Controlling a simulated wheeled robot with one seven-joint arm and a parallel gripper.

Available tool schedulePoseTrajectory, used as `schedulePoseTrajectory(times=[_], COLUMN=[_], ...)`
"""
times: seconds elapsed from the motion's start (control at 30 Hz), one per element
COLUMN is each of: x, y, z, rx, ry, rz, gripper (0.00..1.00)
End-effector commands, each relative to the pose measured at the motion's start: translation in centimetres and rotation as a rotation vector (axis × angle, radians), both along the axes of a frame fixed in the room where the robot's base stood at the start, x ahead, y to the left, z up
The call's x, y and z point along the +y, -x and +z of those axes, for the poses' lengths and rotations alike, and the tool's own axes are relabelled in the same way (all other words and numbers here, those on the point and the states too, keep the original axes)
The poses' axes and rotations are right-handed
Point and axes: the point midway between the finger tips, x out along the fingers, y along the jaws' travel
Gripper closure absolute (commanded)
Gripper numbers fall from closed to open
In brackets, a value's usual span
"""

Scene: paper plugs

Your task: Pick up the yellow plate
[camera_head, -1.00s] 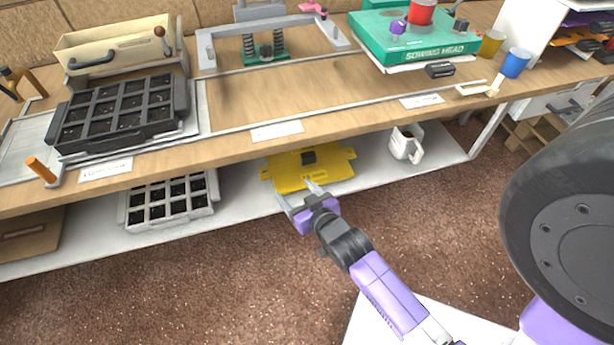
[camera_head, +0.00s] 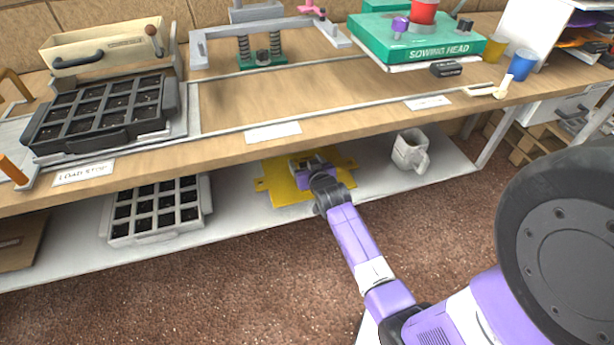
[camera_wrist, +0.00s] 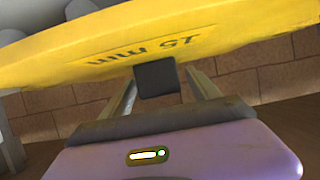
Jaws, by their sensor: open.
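The yellow plate (camera_head: 284,191) lies on the white lower shelf under the bench in the head view. It has side tabs and a dark block on it. In the wrist view the yellow plate (camera_wrist: 150,42) fills the top, with raised lettering and the dark block (camera_wrist: 157,79) at its edge. My gripper (camera_head: 311,166) is over the plate in the head view, and its fingertips are hard to make out there. In the wrist view my gripper (camera_wrist: 158,92) is open, with one finger on each side of the dark block. I cannot tell whether the fingers touch it.
The wooden bench top (camera_head: 330,108) hangs over the lower shelf, close above my gripper. A grey cell tray (camera_head: 157,210) sits to the left. The shelf between tray and plate is clear.

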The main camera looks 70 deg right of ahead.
Motion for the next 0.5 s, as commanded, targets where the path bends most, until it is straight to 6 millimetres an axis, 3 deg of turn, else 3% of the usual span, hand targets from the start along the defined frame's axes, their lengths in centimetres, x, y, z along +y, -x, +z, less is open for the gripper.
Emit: schedulePoseTrajectory(times=[0.13,0.37,0.4,0.5], x=[-1.00,-1.07,-1.07,-1.05], y=[-0.81,-0.93,-0.94,-0.94], z=[-0.63,-0.63,-0.62,-0.63], rx=[0.000,0.000,0.000,0.000], ry=[0.000,0.000,0.000,0.000], rz=[0.000,0.000,0.000,0.000], gripper=[0.29,0.29,0.31,0.51])
